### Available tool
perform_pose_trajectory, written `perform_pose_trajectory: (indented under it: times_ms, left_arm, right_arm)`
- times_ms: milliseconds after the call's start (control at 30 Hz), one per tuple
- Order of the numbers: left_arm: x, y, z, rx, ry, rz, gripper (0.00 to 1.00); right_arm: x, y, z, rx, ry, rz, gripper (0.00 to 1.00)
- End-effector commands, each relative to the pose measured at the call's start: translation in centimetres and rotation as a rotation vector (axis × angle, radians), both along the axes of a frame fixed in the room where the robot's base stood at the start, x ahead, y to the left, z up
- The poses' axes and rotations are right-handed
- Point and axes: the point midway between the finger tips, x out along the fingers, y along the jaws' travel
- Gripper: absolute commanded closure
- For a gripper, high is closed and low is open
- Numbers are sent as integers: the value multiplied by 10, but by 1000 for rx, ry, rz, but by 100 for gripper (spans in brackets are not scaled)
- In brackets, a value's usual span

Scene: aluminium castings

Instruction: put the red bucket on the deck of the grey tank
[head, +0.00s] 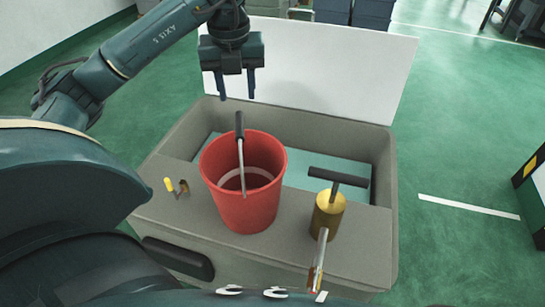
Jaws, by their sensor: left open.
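The red bucket (245,207) stands upright on the near deck of the grey tank (290,249), left of the deck's middle. Its wire handle is raised, with a dark grip (239,125) at the top. My left gripper (237,97) is open and empty, fingers pointing down. It shows just above the grip in the head view, with a small gap between them; the exact distance in depth is hard to tell. The bucket hides part of the tank's opening. My right gripper is not in view.
A brass pump (327,215) with a dark T-handle and a spout stands on the deck, right of the bucket. Small yellow and brown pegs (176,187) are at the left. A white panel (330,75) rises behind the tank.

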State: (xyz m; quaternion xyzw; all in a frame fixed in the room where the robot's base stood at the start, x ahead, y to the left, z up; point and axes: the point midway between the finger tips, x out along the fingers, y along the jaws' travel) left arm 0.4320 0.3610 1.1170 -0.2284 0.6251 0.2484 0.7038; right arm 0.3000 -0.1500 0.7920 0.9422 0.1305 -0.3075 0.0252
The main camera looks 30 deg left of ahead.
Motion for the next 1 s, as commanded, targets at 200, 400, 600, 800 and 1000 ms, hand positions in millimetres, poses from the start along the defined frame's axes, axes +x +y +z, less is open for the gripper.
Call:
perform_pose_trajectory:
  times_ms: [200, 400, 600, 800, 1000]
  left_arm:
    - [-7, -108, -60, -403, 42, -303, 59]
    - [-48, -267, -66, -1282, -53, -428, 59]
    - [-27, -292, -50, -1919, -320, 163, 59]
    - [-18, -235, -165, -1860, -459, 1185, 59]
    - [-91, -212, -287, -1446, -317, 1797, 59]
  right_arm:
    - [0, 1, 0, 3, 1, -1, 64]
    - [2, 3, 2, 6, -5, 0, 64]
    - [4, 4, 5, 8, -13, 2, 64]
    - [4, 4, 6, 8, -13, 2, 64]
    - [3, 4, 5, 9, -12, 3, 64]
